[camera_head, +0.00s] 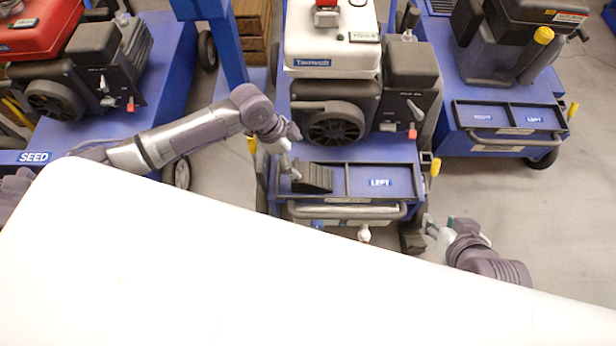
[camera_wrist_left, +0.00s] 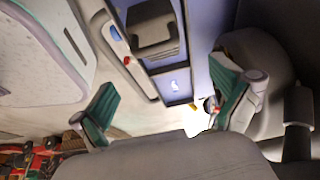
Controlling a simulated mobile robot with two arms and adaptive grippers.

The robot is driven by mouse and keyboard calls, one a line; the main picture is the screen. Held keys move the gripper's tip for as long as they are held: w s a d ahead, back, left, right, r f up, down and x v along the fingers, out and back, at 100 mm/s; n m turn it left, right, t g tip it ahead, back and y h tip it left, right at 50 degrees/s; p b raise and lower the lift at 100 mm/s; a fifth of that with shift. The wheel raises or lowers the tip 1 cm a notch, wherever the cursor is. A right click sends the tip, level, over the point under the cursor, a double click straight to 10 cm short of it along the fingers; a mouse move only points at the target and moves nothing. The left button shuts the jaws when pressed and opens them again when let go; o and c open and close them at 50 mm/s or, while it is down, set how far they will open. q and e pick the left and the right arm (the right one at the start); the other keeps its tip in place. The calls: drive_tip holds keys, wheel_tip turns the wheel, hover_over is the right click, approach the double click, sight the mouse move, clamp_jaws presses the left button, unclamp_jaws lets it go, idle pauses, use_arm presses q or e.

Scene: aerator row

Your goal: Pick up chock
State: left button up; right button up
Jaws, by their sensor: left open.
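A dark ribbed chock (camera_head: 314,178) lies in the left compartment of the tray (camera_head: 345,198) on the middle blue machine. In the left wrist view the chock (camera_wrist_left: 154,32) shows beyond the fingers, in the compartment beside the labelled one. My left gripper (camera_head: 292,168) is at the chock's left end in the head view; its fingers (camera_wrist_left: 168,103) are wide apart with nothing between them. I cannot tell whether it touches the chock. My right gripper (camera_head: 442,226) is right of the machine's front corner, its fingertips apart and apparently empty.
The compartment marked LEFT (camera_head: 381,182) is empty apart from its label. A grey handle bar (camera_head: 345,212) runs along the tray's front. The engine (camera_head: 335,125) stands behind the tray. A dark block or wheel (camera_head: 412,238) is beside my right gripper. Another blue machine (camera_head: 510,125) stands right.

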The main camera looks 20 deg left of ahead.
use_arm(q)
drive_tip(key=b, duration=0.2)
hover_over(312, 173)
drive_tip(key=a, duration=0.2)
drive_tip(key=f, duration=0.4)
drive_tip(key=shift+s+f, duration=0.35)
drive_tip(key=shift+d+f, duration=0.1)
drive_tip(key=shift+f, duration=0.3)
drive_tip(key=b+x, duration=0.2)
drive_tip(key=x, duration=0.2)
drive_tip(key=shift+f, duration=0.2)
drive_tip(key=shift+d+f, duration=0.1)
drive_tip(key=shift+f, duration=0.05)
drive_tip(key=shift+w, duration=0.1)
drive_tip(key=c, duration=1.7)
use_arm(e)
drive_tip(key=w+a+r+t+y, duration=0.2)
drive_tip(key=w+r+t, duration=0.2)
drive_tip(key=r+t, duration=0.2)
drive_tip(key=w+a+r+t+y, duration=0.1)
drive_tip(key=w+r+t, duration=0.3)
drive_tip(key=r, duration=0.6)
drive_tip(key=shift+w+a+n+t+y, duration=0.3)
drive_tip(key=shift+w+a+t+y, duration=0.1)
drive_tip(key=shift+a+t, duration=0.55)
